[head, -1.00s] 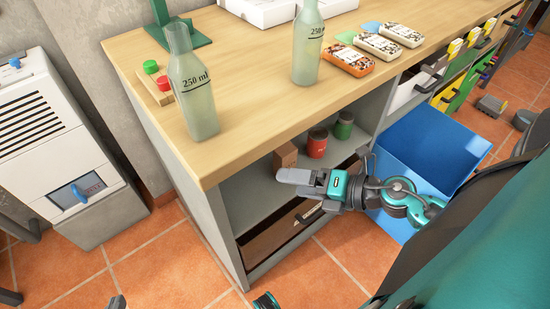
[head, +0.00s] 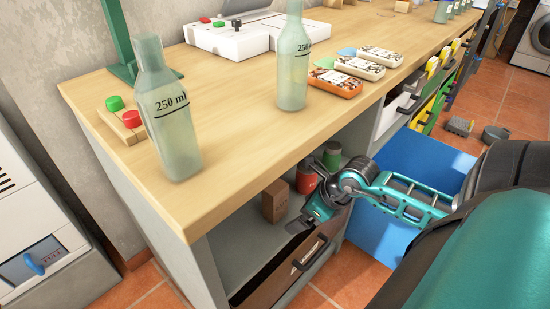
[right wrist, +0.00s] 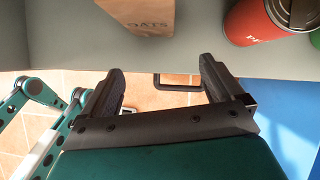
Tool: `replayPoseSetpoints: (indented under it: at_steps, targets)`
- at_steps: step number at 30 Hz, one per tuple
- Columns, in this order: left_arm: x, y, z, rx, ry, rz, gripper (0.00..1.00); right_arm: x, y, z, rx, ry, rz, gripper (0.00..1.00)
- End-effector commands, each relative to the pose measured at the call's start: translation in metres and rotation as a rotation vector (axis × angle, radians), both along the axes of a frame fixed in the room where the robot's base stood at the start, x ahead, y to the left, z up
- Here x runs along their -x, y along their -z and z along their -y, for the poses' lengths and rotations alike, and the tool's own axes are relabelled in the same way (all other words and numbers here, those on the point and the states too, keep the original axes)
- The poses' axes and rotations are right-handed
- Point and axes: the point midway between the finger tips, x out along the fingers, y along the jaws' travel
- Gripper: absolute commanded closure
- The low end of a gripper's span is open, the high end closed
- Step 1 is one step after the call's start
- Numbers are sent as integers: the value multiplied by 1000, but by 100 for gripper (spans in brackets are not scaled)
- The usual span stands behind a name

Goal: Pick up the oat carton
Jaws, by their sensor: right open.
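The oat carton (head: 274,201) is a small brown box standing on the open shelf under the worktop. In the right wrist view its lower part (right wrist: 140,14), with the word OATS, shows at the top edge; the rest is cut off. My right gripper (head: 298,226) is at the shelf's front, just right of and nearer than the carton. In the right wrist view the right gripper (right wrist: 162,82) has its fingers wide apart with nothing between them. The carton lies beyond the fingertips, apart from them. My left gripper is not in view.
A red can (head: 306,178) and a green can (head: 332,155) stand right of the carton. A drawer (head: 300,262) is below the shelf. Glass bottles (head: 172,120) stand on the worktop (head: 235,130) above.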

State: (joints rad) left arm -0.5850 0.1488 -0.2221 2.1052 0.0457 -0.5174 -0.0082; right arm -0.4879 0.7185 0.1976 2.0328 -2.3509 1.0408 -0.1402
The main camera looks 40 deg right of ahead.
Motion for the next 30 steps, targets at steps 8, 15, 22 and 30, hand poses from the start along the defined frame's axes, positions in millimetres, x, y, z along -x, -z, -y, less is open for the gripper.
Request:
replayPoseSetpoints:
  at_steps: [8,15,22,30]
  targets:
    - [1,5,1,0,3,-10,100,-17,0,-5,-2,2,-1,6]
    - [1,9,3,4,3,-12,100,-37,1,-11,-4,2,3,6]
    - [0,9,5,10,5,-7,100,-62,1,-18,-4,2,1,6]
    - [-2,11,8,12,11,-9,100,-69,11,-21,-2,1,-1,6]
